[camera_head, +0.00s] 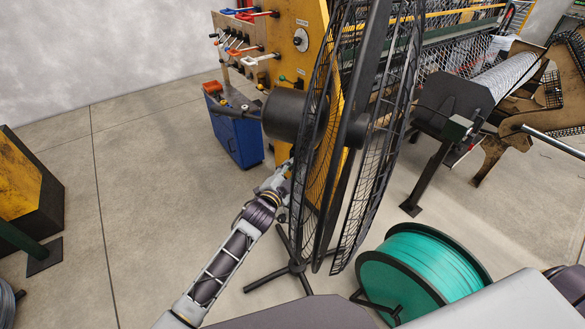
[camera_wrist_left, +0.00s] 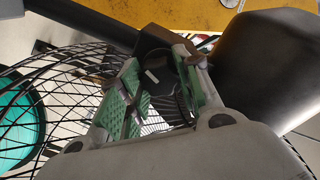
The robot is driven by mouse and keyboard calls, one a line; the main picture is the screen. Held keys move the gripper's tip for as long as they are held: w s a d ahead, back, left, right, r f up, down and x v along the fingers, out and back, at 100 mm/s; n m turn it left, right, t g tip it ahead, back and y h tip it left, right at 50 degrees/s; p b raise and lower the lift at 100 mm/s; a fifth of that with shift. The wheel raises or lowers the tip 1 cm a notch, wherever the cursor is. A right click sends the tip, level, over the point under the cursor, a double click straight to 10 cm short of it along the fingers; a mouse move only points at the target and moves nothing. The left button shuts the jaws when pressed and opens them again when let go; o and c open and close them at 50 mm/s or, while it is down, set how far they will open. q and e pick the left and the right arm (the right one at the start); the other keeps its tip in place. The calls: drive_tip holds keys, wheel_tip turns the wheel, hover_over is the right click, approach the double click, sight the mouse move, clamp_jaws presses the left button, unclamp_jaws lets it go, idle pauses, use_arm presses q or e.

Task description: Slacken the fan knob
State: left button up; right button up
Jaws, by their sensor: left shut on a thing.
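The black floor fan (camera_head: 365,130) stands in front of me, its wire cage upright and its dark motor housing (camera_head: 285,114) facing left. My left gripper (camera_head: 284,172) reaches in from the left beside the cage, below the housing; its fingertips are partly hidden in the head view. In the left wrist view, my left gripper (camera_wrist_left: 160,88) has its green-padded fingers closed around a dark round part, the fan knob (camera_wrist_left: 160,73). The knob is mostly covered by the fingers, and its turn cannot be read. The housing (camera_wrist_left: 268,62) is close on the right. My right gripper is out of view.
A blue bin (camera_head: 236,135) stands behind the fan by a yellow machine (camera_head: 297,45) with tool racks. A teal spool (camera_head: 425,262) lies at the fan's right. The fan's legs (camera_head: 292,268) spread on the floor. Open floor lies to the left.

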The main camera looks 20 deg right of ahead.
use_arm(q)
drive_tip(key=n, duration=0.4)
drive_tip(key=shift+h+p, duration=0.3)
drive_tip(key=shift+p, duration=0.05)
drive_tip(key=n, duration=0.5)
drive_tip(key=shift+f+n+h, duration=0.1)
drive_tip(key=shift+n+h, duration=0.2)
drive_tip(key=shift+h, duration=0.1)
drive_tip(key=o, duration=1)
drive_tip(key=shift+o, duration=0.2)
drive_tip(key=shift+a, duration=0.1)
drive_tip(key=v, duration=1.2)
